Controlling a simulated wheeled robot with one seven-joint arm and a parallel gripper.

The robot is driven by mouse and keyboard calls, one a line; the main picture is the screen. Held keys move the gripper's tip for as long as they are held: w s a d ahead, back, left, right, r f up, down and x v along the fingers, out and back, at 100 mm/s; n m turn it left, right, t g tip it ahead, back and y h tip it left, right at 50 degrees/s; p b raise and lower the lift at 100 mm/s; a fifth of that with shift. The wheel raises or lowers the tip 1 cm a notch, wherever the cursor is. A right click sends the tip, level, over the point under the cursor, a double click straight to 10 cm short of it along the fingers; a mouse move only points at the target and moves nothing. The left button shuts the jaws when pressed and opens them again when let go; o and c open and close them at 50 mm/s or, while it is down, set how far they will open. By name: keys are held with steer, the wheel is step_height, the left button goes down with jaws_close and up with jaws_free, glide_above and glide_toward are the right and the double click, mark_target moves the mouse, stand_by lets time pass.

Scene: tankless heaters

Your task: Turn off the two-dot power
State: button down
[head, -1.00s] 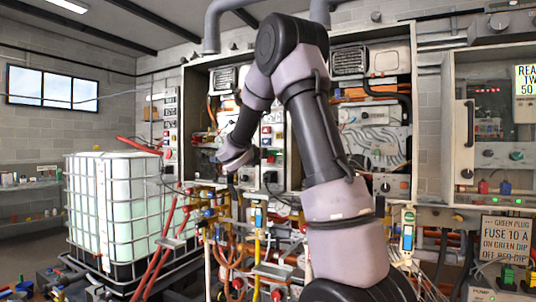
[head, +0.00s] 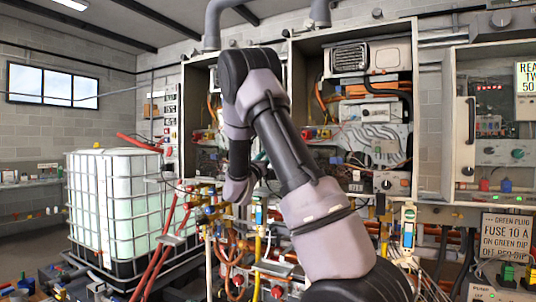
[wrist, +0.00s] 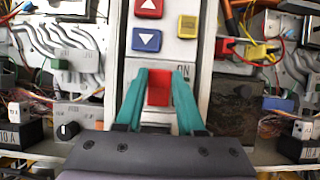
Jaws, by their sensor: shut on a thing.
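In the wrist view a red rocker-like switch (wrist: 159,90) sits on a white upright panel (wrist: 152,55), with the letters "ON" to its upper right. My gripper (wrist: 160,73) has its two teal fingers on either side of this switch, shut on it. Above it on the panel are a red up-arrow button (wrist: 148,7), a blue down-arrow button (wrist: 146,40) and a yellow button (wrist: 187,26). I cannot make out a two-dot mark. In the head view my arm hides the fingers and the switch.
Open cabinets with wiring flank the panel. In the wrist view a grey box with a black knob (wrist: 68,130) is at left, and red and yellow connectors (wrist: 250,50) are at right. In the head view a caged white tank (head: 115,205) stands at left, near red pipes (head: 165,240).

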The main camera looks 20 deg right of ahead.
steer(key=shift+f+h, duration=0.1)
steer(key=shift+h, duration=0.2)
steer(key=c, duration=0.5)
jaws_free()
steer(key=shift+a, duration=0.1)
steer(key=v, duration=1)
steer(key=shift+s+a+f, duration=0.1)
steer(key=shift+s+f, duration=0.15)
steer(key=shift+f, duration=0.1)
